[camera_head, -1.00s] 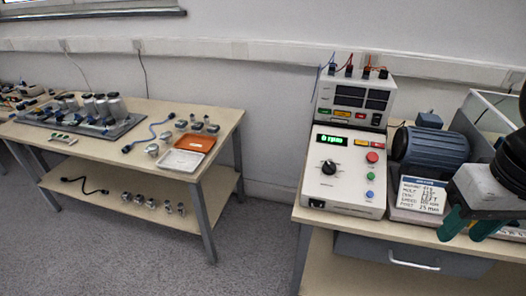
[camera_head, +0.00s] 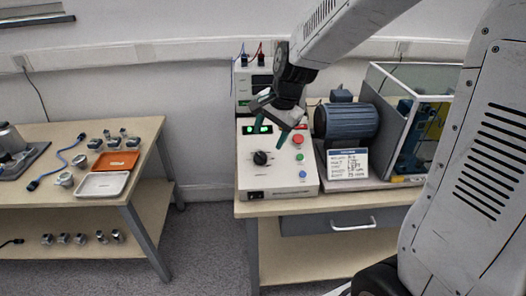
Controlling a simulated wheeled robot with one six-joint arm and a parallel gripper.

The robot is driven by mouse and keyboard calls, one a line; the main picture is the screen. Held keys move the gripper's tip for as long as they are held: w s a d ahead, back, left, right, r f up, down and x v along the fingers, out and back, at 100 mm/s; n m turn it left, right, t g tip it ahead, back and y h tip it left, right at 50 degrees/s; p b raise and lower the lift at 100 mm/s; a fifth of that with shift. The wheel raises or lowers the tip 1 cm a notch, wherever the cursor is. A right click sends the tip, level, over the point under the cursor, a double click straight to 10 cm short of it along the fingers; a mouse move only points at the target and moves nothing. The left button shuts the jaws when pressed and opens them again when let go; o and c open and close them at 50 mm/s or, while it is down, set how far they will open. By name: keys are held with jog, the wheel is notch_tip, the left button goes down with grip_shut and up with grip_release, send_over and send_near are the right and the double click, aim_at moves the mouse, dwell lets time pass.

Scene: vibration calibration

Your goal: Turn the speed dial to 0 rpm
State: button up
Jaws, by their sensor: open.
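The speed dial (camera_head: 261,158) is a black round knob on the sloping front of a white control box (camera_head: 309,182). A lit green display (camera_head: 248,130) sits above the dial, partly covered by my gripper; I cannot read it now. My gripper (camera_head: 270,128) has teal fingers and is open and empty. It is in front of the upper part of the box, above the dial in the picture and apart from it. The gap between the fingers and the panel is hard to judge.
Red (camera_head: 298,139), green (camera_head: 300,157) and blue (camera_head: 302,174) buttons line the panel's right side. A blue motor (camera_head: 345,121) and a label card (camera_head: 347,165) stand to the right, then a clear-walled enclosure (camera_head: 418,80). A second table with an orange tray (camera_head: 117,161) is at left.

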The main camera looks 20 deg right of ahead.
aim_at(262, 154)
jog(key=x, duration=0.8)
jog(key=shift+w+f, duration=0.15)
jog(key=shift+w, duration=0.2)
jog(key=c, duration=1)
